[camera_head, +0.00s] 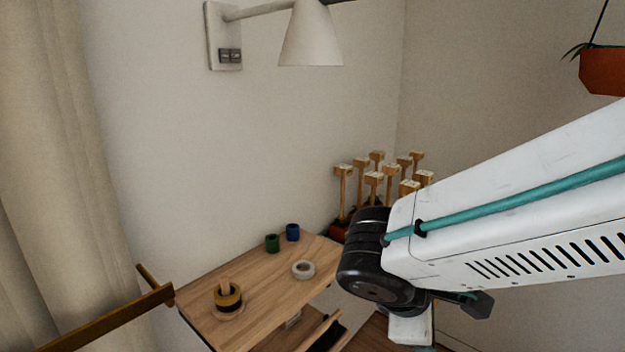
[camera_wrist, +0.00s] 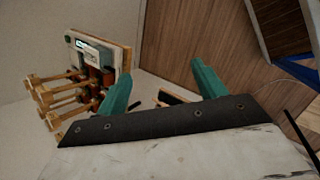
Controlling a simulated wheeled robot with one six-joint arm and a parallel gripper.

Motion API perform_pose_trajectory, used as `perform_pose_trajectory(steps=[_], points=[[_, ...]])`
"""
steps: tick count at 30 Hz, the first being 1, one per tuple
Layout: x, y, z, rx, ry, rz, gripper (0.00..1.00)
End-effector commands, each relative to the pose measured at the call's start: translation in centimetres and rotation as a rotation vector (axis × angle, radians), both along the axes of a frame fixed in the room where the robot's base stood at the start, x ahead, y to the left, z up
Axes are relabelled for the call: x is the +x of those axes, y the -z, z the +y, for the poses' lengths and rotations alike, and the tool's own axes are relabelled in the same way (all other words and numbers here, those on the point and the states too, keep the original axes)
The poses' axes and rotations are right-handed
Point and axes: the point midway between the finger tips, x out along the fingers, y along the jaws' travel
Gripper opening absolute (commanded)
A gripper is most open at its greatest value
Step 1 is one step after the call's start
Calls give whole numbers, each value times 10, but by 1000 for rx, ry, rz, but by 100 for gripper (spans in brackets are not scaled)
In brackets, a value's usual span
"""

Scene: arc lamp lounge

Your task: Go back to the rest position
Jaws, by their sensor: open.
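My gripper (camera_wrist: 160,92) shows in the wrist view as two teal fingers set wide apart, with nothing between them. It is open and empty. In the head view my white arm with a teal cable reaches in from the right, and its black joint is in front of part of the table. The gripper's fingers are hidden in the head view.
A wooden table (camera_head: 250,305) holds a green cup (camera_head: 272,243), a blue cup (camera_head: 292,232), a white ring (camera_head: 303,270) and a dark ringed item (camera_head: 228,298). Several wooden mallet-like pieces (camera_head: 373,180) stand behind my arm. A wall lamp (camera_head: 310,38) hangs above.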

Motion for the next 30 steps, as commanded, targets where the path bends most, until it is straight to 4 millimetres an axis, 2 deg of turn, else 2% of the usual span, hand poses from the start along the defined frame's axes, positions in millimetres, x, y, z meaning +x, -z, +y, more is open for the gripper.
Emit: perform_pose_trajectory(steps=[1,3,6,10,13,18,30], points=[[-18,-5,-23,93,177,10,70],[-45,-8,-41,219,402,32,70],[-78,-16,-55,396,680,48,70],[-105,-29,-64,595,939,36,70],[-113,-39,-73,697,1050,-9,70],[-117,-50,-92,741,1130,-99,70],[-117,-50,-97,743,1151,-113,70]])
